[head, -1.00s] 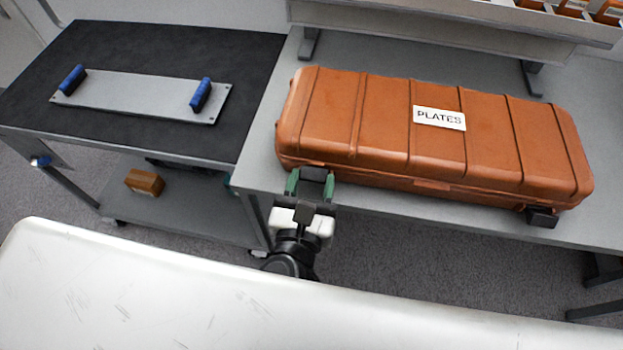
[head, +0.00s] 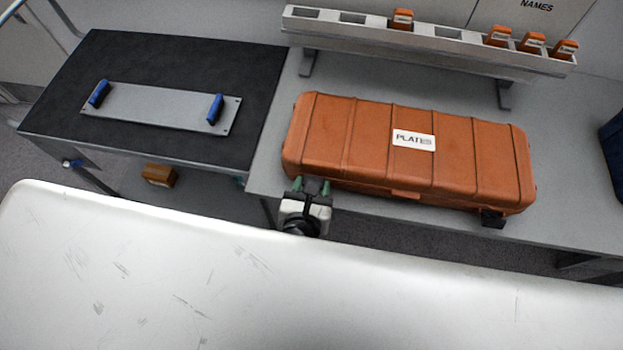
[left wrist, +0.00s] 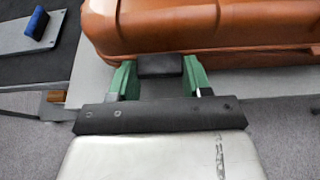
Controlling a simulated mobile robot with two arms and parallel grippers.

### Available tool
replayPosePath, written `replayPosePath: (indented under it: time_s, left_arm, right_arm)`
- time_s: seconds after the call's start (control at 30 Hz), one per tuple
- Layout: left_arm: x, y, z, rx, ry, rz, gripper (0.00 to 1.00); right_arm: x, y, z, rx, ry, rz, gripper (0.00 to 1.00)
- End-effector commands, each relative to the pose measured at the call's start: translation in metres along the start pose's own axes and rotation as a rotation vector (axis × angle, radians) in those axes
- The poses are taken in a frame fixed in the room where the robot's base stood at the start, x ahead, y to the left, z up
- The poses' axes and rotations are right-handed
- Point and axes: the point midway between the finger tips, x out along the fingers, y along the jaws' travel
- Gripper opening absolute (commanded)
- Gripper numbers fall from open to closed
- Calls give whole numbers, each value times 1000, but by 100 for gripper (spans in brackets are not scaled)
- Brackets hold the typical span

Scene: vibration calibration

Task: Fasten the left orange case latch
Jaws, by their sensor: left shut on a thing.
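The orange case (head: 365,150), labelled PLATES, lies with its lid closed on the grey bench; its lower front edge also shows in the left wrist view (left wrist: 200,25). My left gripper (head: 311,186) is at the front of the case near its left end. In the left wrist view its green fingers (left wrist: 160,78) stand on either side of the black left latch (left wrist: 160,65) and are shut on it. The fingers partly hide the latch, so its exact angle is hard to tell. The black right latch (head: 492,218) sticks out at the front right. My right gripper is not in view.
A dark-topped cart (head: 190,70) on the left carries a grey plate (head: 160,108) with two blue handles. A slotted rack (head: 360,30) with several orange pieces stands behind the case. A dark blue object (head: 615,150) is at the right edge.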

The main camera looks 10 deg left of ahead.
Motion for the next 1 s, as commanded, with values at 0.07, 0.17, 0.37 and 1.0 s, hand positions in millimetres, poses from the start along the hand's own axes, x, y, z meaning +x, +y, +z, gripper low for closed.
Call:
replayPosePath:
  time_s: [0.07,0.17,0.37,1.0]
  left_arm:
    - [0,0,1,-1,3,-1,25]
    - [1,0,0,-1,4,-1,25]
    - [1,0,0,-2,3,-1,52]
    - [-26,0,-2,-3,6,-1,74]
  right_arm:
    - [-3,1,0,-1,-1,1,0]
    - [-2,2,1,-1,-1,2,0]
    - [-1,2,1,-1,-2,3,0]
    - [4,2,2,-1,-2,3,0]
